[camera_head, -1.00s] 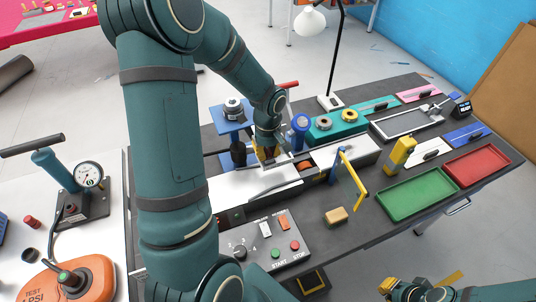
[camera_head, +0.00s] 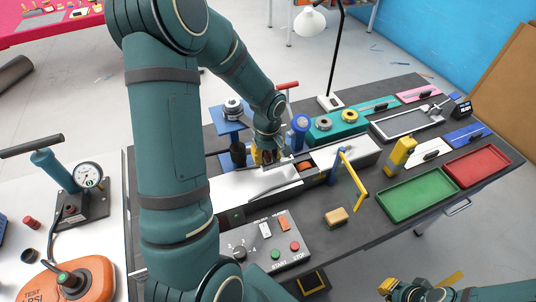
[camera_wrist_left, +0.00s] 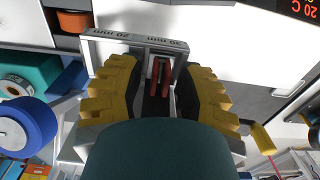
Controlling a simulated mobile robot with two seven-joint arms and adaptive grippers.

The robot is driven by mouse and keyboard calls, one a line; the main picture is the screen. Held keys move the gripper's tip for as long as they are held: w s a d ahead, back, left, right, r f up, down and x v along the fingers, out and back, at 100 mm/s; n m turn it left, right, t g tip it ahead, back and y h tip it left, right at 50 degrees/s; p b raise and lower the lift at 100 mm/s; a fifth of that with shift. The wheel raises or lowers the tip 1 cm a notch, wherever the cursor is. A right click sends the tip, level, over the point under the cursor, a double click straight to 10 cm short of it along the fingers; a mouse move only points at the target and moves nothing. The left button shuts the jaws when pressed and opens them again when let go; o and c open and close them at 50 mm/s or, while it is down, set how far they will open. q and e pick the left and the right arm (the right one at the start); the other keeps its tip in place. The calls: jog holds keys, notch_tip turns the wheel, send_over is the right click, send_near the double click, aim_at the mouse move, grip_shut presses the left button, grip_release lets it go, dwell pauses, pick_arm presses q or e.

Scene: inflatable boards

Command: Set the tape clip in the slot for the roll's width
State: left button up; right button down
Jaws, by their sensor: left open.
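A small red clip (camera_wrist_left: 160,78) stands in the right-hand opening of a grey slotted bracket (camera_wrist_left: 100,45) in the left wrist view. The bracket carries upside-down millimetre labels, one above each of two openings; the one by the clip seems to read 30 mm. My left gripper (camera_wrist_left: 158,85) has its yellow fingers apart on either side of the clip, with gaps between. In the head view my left gripper (camera_head: 265,156) is over the white machine bed, hiding the clip. My right gripper (camera_head: 412,291) is at the bottom edge, partly cut off.
A blue roll (camera_head: 300,123) stands just right of my left gripper; it also shows in the left wrist view (camera_wrist_left: 22,128). A teal holder (camera_head: 337,128) with rolls is behind.

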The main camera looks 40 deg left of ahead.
aim_at(268, 154)
pick_arm(q)
notch_tip(268, 154, up, 12)
jog(key=shift+p, duration=0.3)
dwell(0.6)
